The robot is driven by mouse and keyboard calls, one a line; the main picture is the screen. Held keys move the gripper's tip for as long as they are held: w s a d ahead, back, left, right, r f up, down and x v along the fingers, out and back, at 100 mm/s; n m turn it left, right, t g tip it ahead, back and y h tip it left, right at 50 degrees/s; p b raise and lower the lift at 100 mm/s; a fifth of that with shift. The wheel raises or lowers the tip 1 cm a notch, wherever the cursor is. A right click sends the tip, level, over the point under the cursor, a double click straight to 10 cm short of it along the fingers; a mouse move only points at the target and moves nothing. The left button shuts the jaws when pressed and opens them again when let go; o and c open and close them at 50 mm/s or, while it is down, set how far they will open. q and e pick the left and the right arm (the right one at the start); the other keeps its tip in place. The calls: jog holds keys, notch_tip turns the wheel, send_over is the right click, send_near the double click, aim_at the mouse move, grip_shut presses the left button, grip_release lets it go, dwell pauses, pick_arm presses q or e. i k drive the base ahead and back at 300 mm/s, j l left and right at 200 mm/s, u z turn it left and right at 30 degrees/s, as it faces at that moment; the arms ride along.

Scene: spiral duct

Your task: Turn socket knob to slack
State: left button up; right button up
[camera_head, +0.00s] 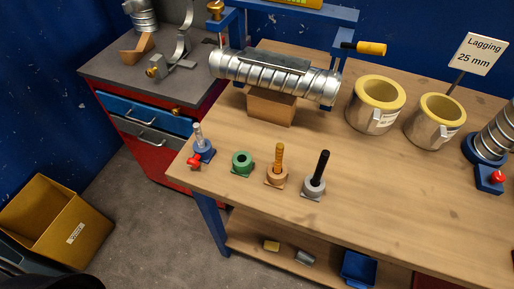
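Two blue sockets with red knobs stand on the wooden workbench. The left blue socket (204,148) is at the bench's left front edge and holds a clear, pale upright piece; its red knob (194,161) points toward the lower left. The right blue socket (486,178) is at the right edge of the picture, with a spiral duct (496,133) standing in it, partly cut off; its red knob (498,177) is on the front. I cannot read any slack marking on either. Neither of my grippers is in view.
Green (242,163), orange (277,169) and grey (315,180) holders stand along the front edge, two with upright handles. Behind them a spiral duct (270,75) lies on a wooden block (271,106). Two yellow-lined collars (376,104) stand right. The front right bench top is clear.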

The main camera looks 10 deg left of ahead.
aim_at(194, 163)
jog(key=j+z, duration=0.35)
jog(key=z, duration=0.15)
jog(key=j+z, duration=0.35)
jog(key=z, duration=0.15)
jog(key=j+z, duration=0.45)
jog(key=k+j+z, duration=0.1)
jog(key=z, duration=0.4)
jog(key=k+j, duration=0.05)
jog(key=j, duration=0.05)
